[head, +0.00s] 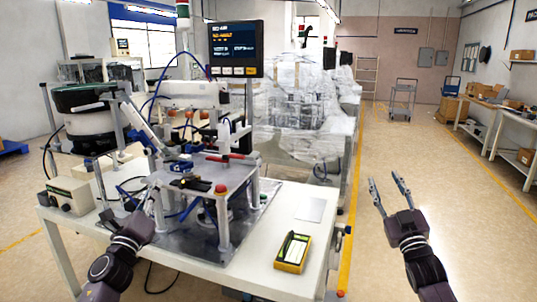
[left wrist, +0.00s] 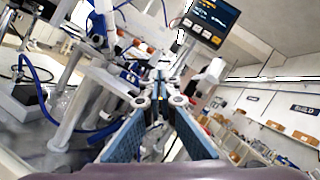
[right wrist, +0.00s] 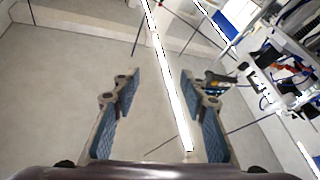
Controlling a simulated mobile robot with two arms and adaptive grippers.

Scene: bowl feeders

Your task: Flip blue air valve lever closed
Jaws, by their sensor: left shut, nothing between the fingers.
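My left gripper (head: 157,194) is at the front left of the machine on the white table, beside its raised metal plate. Its fingers are shut and empty; the left wrist view shows the fingertips (left wrist: 163,76) together, pointing into the machine. A small blue part (head: 180,166) sits on the plate, and a blue piece (left wrist: 131,78) shows just left of the fingertips in the left wrist view. I cannot tell whether either is the valve lever, nor its position. My right gripper (head: 386,180) is open and empty over the floor, right of the table; its spread fingers (right wrist: 160,78) also show in the right wrist view.
The machine has posts, blue hoses (left wrist: 78,136) and a display (head: 236,48) above it. A white bowl feeder (head: 92,130) and a control box (head: 70,195) stand left.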

